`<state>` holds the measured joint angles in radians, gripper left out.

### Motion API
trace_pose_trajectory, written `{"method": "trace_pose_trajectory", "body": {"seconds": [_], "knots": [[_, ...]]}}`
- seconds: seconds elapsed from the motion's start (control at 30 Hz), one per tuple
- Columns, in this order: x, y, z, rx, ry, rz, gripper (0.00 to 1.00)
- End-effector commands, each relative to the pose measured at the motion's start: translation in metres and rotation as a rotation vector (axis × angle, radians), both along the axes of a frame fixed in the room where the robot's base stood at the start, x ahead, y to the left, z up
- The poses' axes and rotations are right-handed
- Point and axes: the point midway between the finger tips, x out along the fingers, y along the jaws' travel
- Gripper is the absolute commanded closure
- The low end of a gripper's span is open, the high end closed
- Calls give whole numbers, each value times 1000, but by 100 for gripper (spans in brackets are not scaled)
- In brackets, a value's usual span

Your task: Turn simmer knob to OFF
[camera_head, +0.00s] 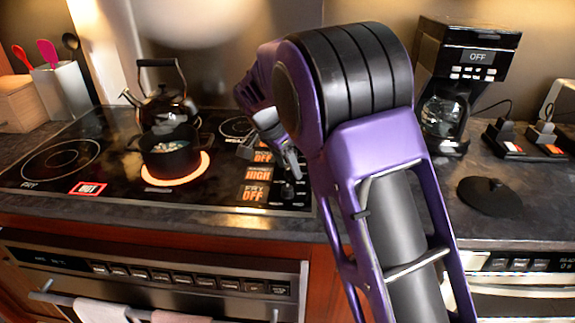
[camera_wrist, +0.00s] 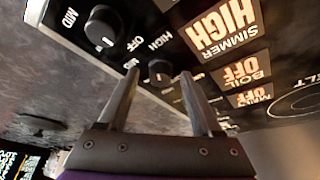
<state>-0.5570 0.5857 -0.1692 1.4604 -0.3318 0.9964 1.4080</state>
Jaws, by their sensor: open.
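A black round knob (camera_wrist: 159,73) is on the stove's control strip, roughly in line with the lit orange SIMMER HIGH display (camera_wrist: 225,24). Its pointer mark is small. My gripper (camera_wrist: 161,76) is open, its fingertips on either side of this knob; I cannot tell whether they touch it. In the head view my gripper (camera_head: 289,163) reaches down over the knob strip and partly hides it. The SIMMER HIGH display also shows in the head view (camera_head: 258,173), between displays reading BOIL OFF (camera_head: 262,156) and FRY OFF (camera_head: 254,193).
Another black knob (camera_wrist: 103,28) is close beside my left finger in the wrist view. A dark pot (camera_head: 170,158) sits on a glowing burner (camera_head: 176,181), with a HOT sign (camera_head: 87,189) nearby. A kettle (camera_head: 165,105) stands behind. A coffee maker (camera_head: 455,90) is at right.

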Motion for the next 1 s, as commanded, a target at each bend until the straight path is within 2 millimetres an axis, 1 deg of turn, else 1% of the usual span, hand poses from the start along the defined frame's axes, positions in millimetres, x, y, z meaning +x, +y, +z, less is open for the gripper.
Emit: {"method": "trace_pose_trajectory", "body": {"seconds": [0.03,0.07,0.1,0.17,0.2,0.27,0.4,0.77,1.0], "knots": [[0,0,0,0,0,0,34],[0,0,0,0,0,0,39],[0,0,0,0,0,0,46],[0,0,0,0,0,0,57],[0,0,0,0,0,0,64],[0,0,0,0,0,0,75],[0,0,0,0,0,0,100],[-1,0,0,0,0,22,100],[-1,-1,0,1,-1,138,100]]}}
